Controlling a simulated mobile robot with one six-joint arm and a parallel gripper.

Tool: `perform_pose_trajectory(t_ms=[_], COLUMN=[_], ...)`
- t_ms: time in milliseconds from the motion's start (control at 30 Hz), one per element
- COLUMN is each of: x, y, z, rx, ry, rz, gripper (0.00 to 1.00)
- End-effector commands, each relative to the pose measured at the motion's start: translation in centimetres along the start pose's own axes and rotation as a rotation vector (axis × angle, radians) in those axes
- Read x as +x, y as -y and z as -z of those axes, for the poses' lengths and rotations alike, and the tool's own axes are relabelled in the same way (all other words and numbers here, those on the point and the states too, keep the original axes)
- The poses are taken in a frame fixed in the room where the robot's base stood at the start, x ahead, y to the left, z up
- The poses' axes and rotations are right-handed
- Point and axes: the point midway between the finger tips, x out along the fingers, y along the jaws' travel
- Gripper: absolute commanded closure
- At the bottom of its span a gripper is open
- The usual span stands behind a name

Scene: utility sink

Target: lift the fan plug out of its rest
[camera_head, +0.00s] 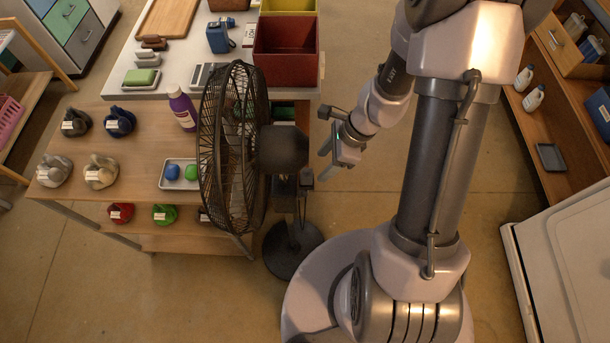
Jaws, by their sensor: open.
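A black standing fan (228,150) with a wire cage stands in front of the wooden shelf unit, on a round dark base (292,250). A small dark part (306,180) sits beside the fan's pole; it may be the plug in its rest, but it is too small to tell. My gripper (323,148) is open, with nothing seen between its fingers. It is to the right of the fan's motor housing (284,148), above and slightly right of that small dark part, and looks apart from it.
My arm and base fill the right centre. A purple bottle (182,108), a tray (180,174) with a blue and a green item, and several jugs stand on the shelf unit (140,190). A red bin (286,50) is behind the fan. A white cabinet (565,265) is at lower right.

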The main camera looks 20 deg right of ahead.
Motion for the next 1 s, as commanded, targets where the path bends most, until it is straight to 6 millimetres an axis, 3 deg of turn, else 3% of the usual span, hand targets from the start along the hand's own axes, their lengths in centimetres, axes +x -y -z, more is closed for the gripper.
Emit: perform_pose_trajectory(t_ms=[367,633,900,1000], x=[6.3,6.5,6.5,6.5], y=[0.3,0.3,0.4,0.4], z=[-0.6,-0.8,-0.8,-0.8], rx=[-0.002,-0.002,-0.002,-0.002], ry=[0.0,0.0,0.0,0.0], rz=[-0.002,0.0,0.0,0.001], gripper=[0.44,0.44,0.97,1.0])
